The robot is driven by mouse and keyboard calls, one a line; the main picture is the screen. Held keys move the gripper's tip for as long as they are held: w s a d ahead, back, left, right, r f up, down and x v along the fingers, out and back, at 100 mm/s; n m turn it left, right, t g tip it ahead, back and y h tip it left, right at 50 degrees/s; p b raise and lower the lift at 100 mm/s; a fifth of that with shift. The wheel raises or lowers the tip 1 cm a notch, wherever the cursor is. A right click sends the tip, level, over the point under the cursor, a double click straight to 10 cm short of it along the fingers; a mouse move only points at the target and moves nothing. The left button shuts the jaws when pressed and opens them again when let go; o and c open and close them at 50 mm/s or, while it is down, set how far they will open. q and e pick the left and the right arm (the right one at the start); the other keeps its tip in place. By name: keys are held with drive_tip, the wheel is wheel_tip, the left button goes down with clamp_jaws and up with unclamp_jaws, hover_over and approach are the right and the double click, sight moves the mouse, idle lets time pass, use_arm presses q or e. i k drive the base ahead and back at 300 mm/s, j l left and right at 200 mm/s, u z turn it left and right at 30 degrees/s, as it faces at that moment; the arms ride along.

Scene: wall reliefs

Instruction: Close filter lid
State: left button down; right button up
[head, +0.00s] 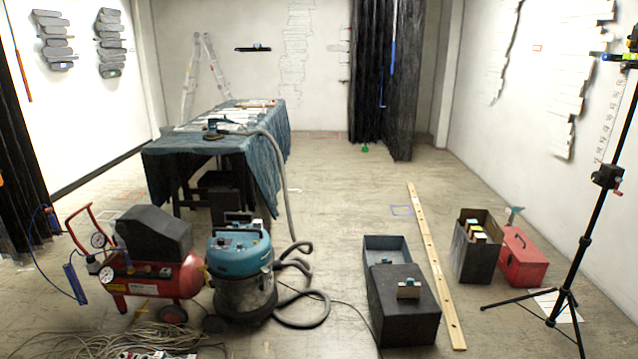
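A shop vacuum with a teal top (238,254) and a grey drum stands on the floor left of centre. Its hose (308,310) coils on the floor at its right and runs up to the table. A small dark part (236,219) shows at the back of the teal top; I cannot tell whether it is a raised filter lid or the dark thing behind. No other filter lid can be made out. Neither of my grippers is in view.
A red compressor (155,275) stands close left of the vacuum, with loose cables (130,338) in front. A draped table (270,165) is behind. Dark boxes (412,325), a wooden board (436,268), a red toolbox (525,265) and a tripod (560,265) stand right. The middle floor is mostly clear.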

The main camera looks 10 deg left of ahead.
sight(239, 217)
drive_tip(key=i+u, duration=0.3)
drive_tip(key=i, duration=1.95)
